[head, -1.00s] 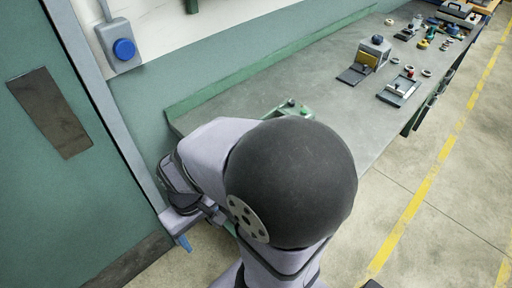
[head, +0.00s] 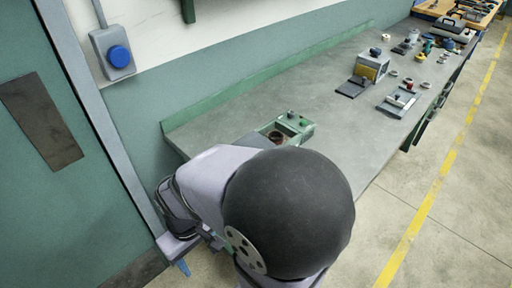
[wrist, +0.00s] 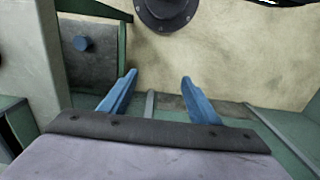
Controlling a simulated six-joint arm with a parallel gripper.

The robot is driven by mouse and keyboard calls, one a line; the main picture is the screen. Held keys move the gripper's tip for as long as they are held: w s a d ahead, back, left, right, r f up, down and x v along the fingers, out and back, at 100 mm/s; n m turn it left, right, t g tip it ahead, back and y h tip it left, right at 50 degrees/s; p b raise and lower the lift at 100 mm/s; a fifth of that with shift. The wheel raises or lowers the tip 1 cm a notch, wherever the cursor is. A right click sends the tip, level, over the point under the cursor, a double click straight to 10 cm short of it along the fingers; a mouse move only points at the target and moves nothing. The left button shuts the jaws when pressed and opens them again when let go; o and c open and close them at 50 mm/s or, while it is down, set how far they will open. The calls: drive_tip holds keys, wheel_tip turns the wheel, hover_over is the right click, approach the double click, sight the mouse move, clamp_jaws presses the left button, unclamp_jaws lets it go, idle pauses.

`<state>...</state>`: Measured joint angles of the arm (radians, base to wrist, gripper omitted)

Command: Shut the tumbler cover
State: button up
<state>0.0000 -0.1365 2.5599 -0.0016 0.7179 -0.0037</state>
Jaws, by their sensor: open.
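A green machine (head: 297,122) with a dark reddish round opening (head: 276,135) sits on the near end of the bench, partly hidden by my arm. A flat grey plate (head: 252,142) shows beside the opening; I cannot tell whether it is the tumbler cover. My gripper (head: 183,267) is low at the left, beyond the bench's near end, mostly hidden in the head view. In the wrist view my gripper (wrist: 157,85) has its two blue fingers apart with nothing between them.
Farther along the bench (head: 335,125) stand a grey box with a yellow front (head: 370,69), a dark plate (head: 352,87) before it, and a tray (head: 399,101). A blue wall button (head: 118,56) is at upper left. The bench middle is clear.

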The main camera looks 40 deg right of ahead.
drive_tip(key=shift+a+f, duration=0.1)
drive_tip(key=shift+f, duration=0.05)
drive_tip(key=c, duration=0.5)
drive_tip(key=f, duration=0.1)
drive_tip(key=a+f+b, duration=0.1)
drive_tip(key=n+b, duration=0.1)
drive_tip(key=shift+s+a+f, duration=0.25)
drive_tip(key=shift+s+f, duration=0.1)
drive_tip(key=shift+f, duration=0.05)
clamp_jaws()
drive_tip(key=s+a+f+n+g+b, duration=0.25)
drive_tip(key=f+b, duration=0.25)
drive_tip(key=f, duration=0.3)
drive_tip(key=d+f+n+h+b, duration=0.3)
drive_tip(key=d+f+n+h, duration=0.1)
drive_tip(key=d+n+h, duration=0.15)
drive_tip(key=w+d+r+n+t+h, duration=0.3)
drive_tip(key=w+d+r+n+h, duration=0.2)
drive_tip(key=r, duration=0.5)
drive_tip(key=w+d+r+n+t+h, duration=0.4)
drive_tip(key=w+r+n+h, duration=0.3)
drive_tip(key=r, duration=0.3)
drive_tip(key=shift+w+d+r, duration=0.15)
drive_tip(key=shift+w+d, duration=0.55)
drive_tip(key=shift+w, duration=0.2)
